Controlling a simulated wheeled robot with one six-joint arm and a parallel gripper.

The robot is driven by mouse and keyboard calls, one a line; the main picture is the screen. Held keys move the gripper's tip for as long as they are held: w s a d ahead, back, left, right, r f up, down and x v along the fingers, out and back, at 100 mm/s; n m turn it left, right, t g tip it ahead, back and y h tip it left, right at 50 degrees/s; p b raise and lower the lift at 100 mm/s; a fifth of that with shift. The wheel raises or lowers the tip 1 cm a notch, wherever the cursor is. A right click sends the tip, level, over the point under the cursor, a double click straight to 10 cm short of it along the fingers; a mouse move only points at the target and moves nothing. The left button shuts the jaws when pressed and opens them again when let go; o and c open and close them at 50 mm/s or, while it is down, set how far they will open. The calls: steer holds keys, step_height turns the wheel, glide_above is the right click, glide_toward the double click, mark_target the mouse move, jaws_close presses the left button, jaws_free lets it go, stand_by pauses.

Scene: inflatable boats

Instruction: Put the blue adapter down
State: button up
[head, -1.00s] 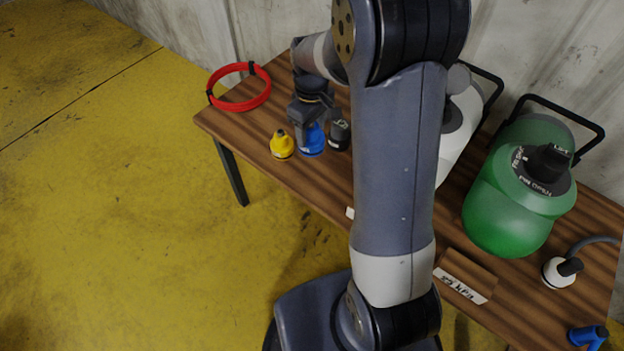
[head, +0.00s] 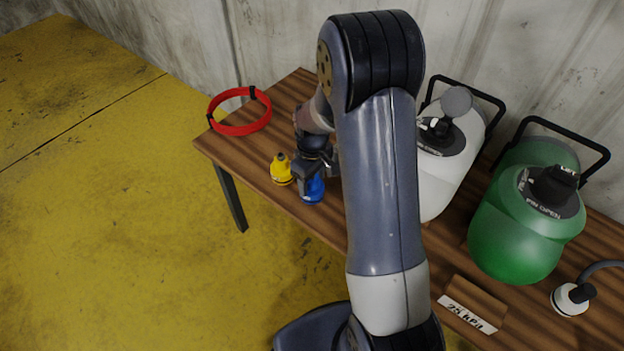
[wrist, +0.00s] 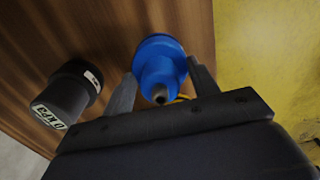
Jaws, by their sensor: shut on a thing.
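The blue adapter (head: 314,189) is near the table's front edge, just right of the yellow adapter. My gripper (head: 312,176) is above it and shut on it, pointing down. In the wrist view the blue adapter (wrist: 158,62) sits between the two fingers (wrist: 163,80), its dark opening toward the camera. I cannot tell whether its base touches the wood or is slightly above it.
The yellow adapter (head: 282,169) stands close by on the left. A black adapter marked kPa (wrist: 70,93) stands on the wooden table (head: 245,152). A red ring (head: 240,112) lies at the left end. White (head: 452,165) and green (head: 520,230) pumps stand right.

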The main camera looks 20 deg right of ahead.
steer(key=shift+f, duration=0.1)
steer(key=o, duration=1)
steer(key=shift+o, duration=0.2)
step_height(320, 180, up, 12)
steer(key=shift+r+p, duration=0.15)
steer(key=shift+p, duration=0.85)
